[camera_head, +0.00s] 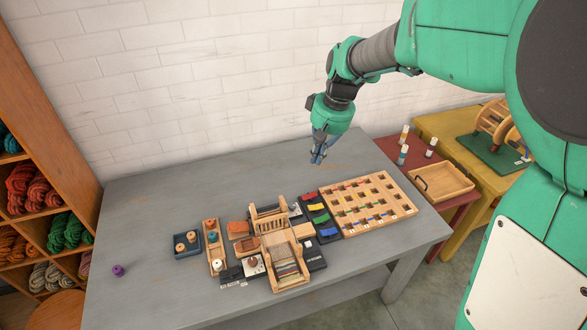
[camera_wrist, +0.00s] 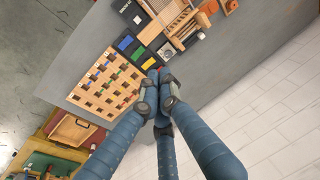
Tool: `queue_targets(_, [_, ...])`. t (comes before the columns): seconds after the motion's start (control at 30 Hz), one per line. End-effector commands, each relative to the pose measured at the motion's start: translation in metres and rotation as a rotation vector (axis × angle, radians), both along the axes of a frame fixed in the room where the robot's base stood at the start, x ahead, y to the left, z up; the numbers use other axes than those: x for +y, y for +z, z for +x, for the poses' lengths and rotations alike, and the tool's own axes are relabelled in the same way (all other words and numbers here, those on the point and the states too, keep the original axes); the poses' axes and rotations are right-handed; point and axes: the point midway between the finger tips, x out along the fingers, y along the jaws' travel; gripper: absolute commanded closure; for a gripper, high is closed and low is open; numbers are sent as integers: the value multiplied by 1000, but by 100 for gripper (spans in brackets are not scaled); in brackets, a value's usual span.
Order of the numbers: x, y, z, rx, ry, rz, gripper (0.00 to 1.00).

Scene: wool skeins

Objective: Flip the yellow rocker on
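The yellow rocker also shows in the wrist view (camera_wrist: 138,53), just above and left of my fingertips. Whether it is tipped on or off is too small to tell. My gripper (camera_head: 317,160) hangs above the back part of the table, behind the strip and apart from it. Its blue fingers come together at the tips in the wrist view (camera_wrist: 157,74), with nothing visible between them. The fingers partly hide that end of the strip.
A wooden pegboard (camera_head: 391,187) with coloured pieces lies right of the strip. A wooden loom (camera_head: 285,270) stands close on its left. Small trays (camera_head: 187,252) lie farther left.

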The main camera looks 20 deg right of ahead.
Motion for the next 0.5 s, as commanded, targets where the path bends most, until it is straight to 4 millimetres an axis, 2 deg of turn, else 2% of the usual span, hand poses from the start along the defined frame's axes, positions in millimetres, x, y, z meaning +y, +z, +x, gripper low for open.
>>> queue_targets(0.03, [-7, -13, 11, 14, -1, 9, 100])
queue_targets(0.2, [-28, -53, 43, 53, 2, 42, 100])
queue_targets(0.5, [-69, -134, 90, 114, 6, 107, 100])
